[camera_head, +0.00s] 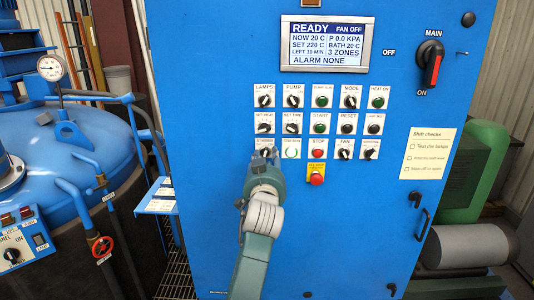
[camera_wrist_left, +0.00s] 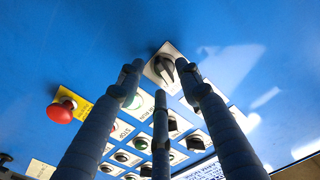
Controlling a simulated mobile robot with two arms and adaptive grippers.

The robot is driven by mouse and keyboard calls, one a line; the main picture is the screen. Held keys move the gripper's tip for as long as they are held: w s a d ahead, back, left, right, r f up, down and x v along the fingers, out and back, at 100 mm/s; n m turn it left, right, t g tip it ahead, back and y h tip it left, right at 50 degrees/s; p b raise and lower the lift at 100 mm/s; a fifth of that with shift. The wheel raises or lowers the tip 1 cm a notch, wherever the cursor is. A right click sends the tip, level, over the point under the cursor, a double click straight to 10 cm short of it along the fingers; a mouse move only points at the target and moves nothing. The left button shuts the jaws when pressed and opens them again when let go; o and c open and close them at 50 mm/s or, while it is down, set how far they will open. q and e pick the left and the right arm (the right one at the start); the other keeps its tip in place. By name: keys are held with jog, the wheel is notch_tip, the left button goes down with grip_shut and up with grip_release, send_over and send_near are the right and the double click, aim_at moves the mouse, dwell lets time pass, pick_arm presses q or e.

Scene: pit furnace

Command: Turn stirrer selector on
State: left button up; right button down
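The blue cabinet panel (camera_head: 225,210) carries a grid of small switches. The stirrer selector is at the left end of the bottom full row; my left gripper (camera_head: 265,156) covers most of it in the head view. In the left wrist view, a black selector knob (camera_wrist_left: 165,68) on a white plate lies between and just beyond the fingertips of my left gripper (camera_wrist_left: 160,70). The fingers are apart, one to each side of the knob, with the third finger below. I cannot tell whether they touch it. My right gripper is not in view.
A green-ringed button (camera_head: 291,152) is right beside the selector. A red emergency button (camera_head: 316,179) is lower right; it also shows in the left wrist view (camera_wrist_left: 62,110). The display (camera_head: 325,44) reads READY, FAN OFF. A main switch (camera_head: 431,63) is upper right. A blue tank (camera_head: 75,140) stands left.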

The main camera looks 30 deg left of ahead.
pick_arm(q)
jog(key=shift+w+a, duration=0.45)
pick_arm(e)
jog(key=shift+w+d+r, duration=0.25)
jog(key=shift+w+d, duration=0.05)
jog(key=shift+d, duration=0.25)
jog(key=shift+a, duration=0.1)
